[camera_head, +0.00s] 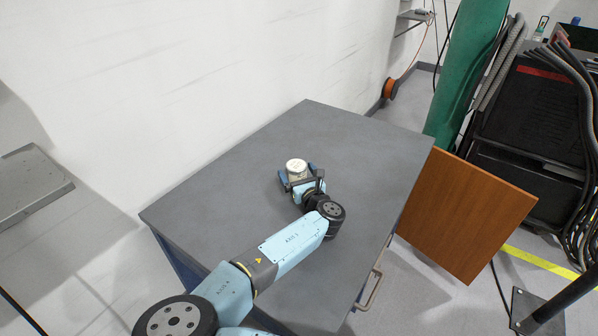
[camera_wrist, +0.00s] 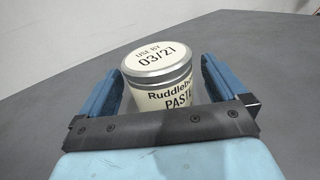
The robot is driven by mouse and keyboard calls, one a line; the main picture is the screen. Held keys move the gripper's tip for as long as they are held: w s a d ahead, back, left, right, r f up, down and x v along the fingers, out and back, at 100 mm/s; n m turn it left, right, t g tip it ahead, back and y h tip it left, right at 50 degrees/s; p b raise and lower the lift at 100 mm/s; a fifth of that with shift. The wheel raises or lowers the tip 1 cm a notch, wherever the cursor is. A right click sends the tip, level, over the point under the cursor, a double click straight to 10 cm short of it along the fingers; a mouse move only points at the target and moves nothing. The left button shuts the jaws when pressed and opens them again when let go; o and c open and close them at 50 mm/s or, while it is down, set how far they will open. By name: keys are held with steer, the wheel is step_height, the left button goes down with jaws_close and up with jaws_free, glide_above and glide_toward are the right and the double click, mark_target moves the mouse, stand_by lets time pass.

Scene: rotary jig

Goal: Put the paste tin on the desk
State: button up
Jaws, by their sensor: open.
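My gripper (camera_wrist: 160,75) is open, with one blue finger on each side of the tin. A narrow gap shows between the tin and each finger. The gripper's dark crossbar hides the tin's lower front. In the head view my gripper (camera_head: 297,172) is low over the desk's middle.
The rest of the desktop is bare. An orange-brown wooden panel (camera_head: 465,215) stands at the desk's right side, with a green cylinder (camera_head: 470,70) and black cabinet (camera_head: 530,110) behind. A white wall (camera_head: 200,70) runs along the far left.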

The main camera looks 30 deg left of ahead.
steer(key=v, duration=0.9)
steer(key=shift+s+d, duration=0.1)
steer(key=shift+d, duration=0.05)
